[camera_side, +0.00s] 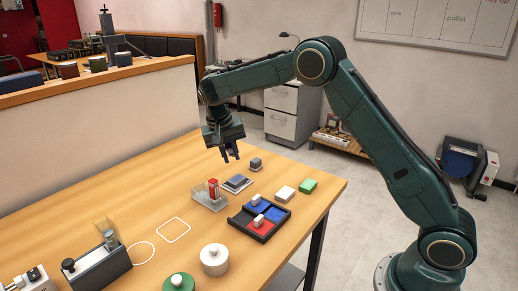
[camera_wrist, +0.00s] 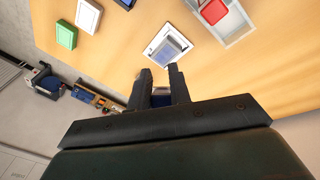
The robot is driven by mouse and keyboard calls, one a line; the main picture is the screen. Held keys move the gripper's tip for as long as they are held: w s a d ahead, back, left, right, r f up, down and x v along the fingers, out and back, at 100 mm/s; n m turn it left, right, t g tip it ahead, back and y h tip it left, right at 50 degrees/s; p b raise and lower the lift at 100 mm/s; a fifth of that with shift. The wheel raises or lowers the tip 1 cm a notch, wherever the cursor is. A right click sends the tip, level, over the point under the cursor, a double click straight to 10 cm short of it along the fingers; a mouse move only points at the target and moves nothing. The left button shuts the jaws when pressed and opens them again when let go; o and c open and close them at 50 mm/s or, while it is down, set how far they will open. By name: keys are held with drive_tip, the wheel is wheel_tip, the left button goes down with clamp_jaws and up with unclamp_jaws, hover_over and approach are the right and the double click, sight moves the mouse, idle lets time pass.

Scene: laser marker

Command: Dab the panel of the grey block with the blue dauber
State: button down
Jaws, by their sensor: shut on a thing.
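My gripper (camera_side: 230,157) is above the table, behind the plate and the clear holder. In the wrist view my gripper (camera_wrist: 159,75) has its fingers a little apart, with a dark blue thing (camera_wrist: 160,98) between them. Most of that thing is hidden, so I cannot tell whether it is the dauber. A pale-edged plate with a grey-blue panel (camera_side: 237,184) lies on the table; it also shows just beyond the fingertips in the wrist view (camera_wrist: 167,46). A small dark grey block (camera_side: 255,165) stands behind it to the right.
A clear holder (camera_side: 202,198) has a red piece (camera_side: 213,188). A black tray (camera_side: 240,225) has blue and red compartments and pale knobs. Free table lies left of the holder.

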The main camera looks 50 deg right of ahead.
drive_tip(key=shift+r, duration=1.05)
drive_tip(key=shift+r, duration=0.15)
drive_tip(key=shift+r+y, duration=0.1)
drive_tip(key=shift+y, duration=0.2)
drive_tip(key=shift+s+a+r+n+t+y, duration=0.3)
drive_tip(key=shift+s+a+r+n+y, duration=0.25)
drive_tip(key=shift+s+r+y, duration=0.2)
drive_tip(key=shift+s+a+r+n+t+y, duration=0.3)
drive_tip(key=shift+s+a+r+n+y, duration=0.25)
drive_tip(key=shift+y, duration=0.3)
drive_tip(key=shift+d, duration=0.1)
drive_tip(key=shift+f, duration=0.1)
drive_tip(key=shift+f, duration=2.35)
